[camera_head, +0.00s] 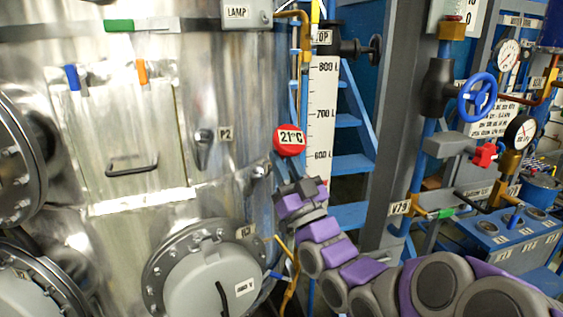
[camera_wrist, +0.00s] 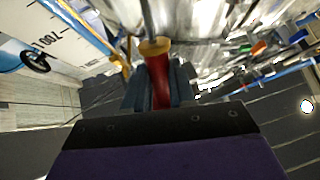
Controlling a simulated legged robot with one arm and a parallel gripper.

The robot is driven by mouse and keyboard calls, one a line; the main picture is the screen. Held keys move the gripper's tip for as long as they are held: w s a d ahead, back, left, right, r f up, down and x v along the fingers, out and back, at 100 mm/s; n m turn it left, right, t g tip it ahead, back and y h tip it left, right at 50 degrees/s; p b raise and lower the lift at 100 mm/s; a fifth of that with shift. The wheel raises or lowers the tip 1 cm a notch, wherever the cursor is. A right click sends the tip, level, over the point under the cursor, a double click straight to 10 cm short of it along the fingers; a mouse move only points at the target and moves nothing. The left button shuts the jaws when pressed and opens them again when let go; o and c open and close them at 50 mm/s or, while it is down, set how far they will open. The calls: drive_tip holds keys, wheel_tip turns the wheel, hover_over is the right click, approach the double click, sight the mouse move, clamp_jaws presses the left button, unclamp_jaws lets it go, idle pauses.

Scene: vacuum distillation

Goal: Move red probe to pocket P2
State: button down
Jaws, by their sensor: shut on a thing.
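My gripper (camera_head: 292,172) is at the right edge of the steel vessel in the head view. In the wrist view its two dark fingers (camera_wrist: 160,88) are shut around the red body of the red probe (camera_wrist: 158,78). A brass collar and a thin metal stem extend beyond the fingers. A red round face reading 21°C (camera_head: 290,140) shows just above my gripper in the head view and appears to be the probe's end. Pocket P2 (camera_head: 204,149) is a small metal fitting on the vessel wall, left of the gripper and apart from it. Its label (camera_head: 226,134) is beside it.
The volume scale (camera_head: 322,110) stands close behind the gripper. A round flanged port (camera_head: 212,272) bulges from the vessel below P2. A hatch handle (camera_head: 132,166) is left of P2. The blue ladder (camera_head: 347,165) and grey post (camera_head: 392,110) are to the right.

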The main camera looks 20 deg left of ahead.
drive_tip(key=shift+s+d+f+b, duration=0.3)
drive_tip(key=shift+s+d+b, duration=0.4)
drive_tip(key=shift+s+d, duration=0.25)
